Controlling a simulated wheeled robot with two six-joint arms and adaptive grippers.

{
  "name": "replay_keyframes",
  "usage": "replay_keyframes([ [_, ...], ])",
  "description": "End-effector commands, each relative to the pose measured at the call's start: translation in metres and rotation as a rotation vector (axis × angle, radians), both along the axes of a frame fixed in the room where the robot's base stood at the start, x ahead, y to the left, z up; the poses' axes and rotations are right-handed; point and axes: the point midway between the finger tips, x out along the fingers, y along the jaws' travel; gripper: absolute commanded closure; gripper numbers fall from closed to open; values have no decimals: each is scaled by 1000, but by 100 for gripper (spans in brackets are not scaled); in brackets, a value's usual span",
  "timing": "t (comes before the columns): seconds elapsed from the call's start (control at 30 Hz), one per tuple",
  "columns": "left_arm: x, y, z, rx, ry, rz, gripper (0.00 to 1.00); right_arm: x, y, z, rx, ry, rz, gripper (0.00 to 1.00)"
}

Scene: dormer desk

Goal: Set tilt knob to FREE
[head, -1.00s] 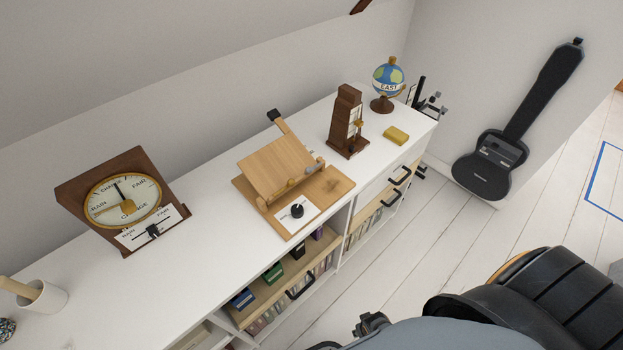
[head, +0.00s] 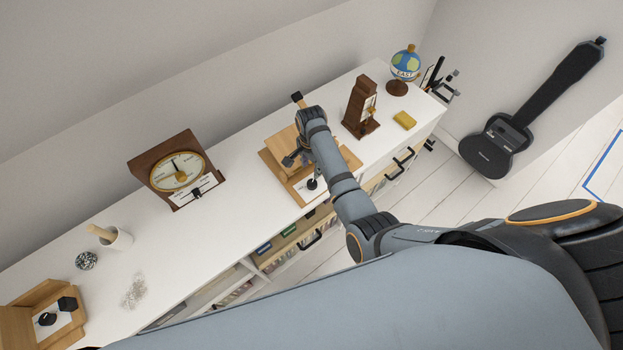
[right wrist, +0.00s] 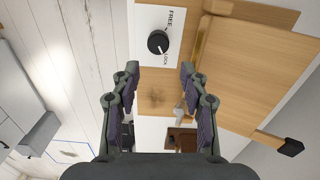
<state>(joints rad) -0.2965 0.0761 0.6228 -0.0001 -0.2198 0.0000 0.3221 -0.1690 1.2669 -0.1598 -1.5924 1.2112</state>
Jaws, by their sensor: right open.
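The tilt knob (right wrist: 158,41) is a round black knob on a white plate (right wrist: 146,18) lettered FREE and LOCK. Its pale mark appears turned toward LOCK. The plate sits on the wooden base of a tilting book stand (right wrist: 250,65). In the head view, the knob (head: 311,184) shows beside my right gripper (head: 297,159), which hangs over the stand and partly hides it. In the right wrist view, my right gripper (right wrist: 160,72) is open and empty, with the knob just beyond the gap between its fingertips, apart from them. My left gripper is out of view.
A barometer (head: 176,172) and a cup (head: 117,239) stand left. The white top (head: 235,190) is clear between barometer and stand.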

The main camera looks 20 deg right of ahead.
Motion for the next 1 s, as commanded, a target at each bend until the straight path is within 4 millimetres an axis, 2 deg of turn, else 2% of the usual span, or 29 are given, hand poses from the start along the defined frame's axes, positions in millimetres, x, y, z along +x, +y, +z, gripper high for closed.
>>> replay_keyframes([
  [0.17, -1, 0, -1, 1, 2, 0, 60, -1, -1, -13, -2, 4, 1, 55],
  [0.27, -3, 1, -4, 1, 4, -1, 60, -2, -1, -35, -1, 6, 1, 55],
  [0.3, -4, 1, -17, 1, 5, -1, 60, -2, -1, -50, -1, 4, 1, 55],
  [0.4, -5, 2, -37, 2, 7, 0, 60, -1, -1, -75, 0, 1, 1, 55],
  [0.53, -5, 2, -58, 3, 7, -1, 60, -2, -1, -94, 0, 1, 1, 55],
  [0.7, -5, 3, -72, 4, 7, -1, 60, -1, -1, -106, 0, 0, 2, 55],
  [1.0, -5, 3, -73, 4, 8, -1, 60, -2, -1, -106, 0, 0, 2, 55],
])
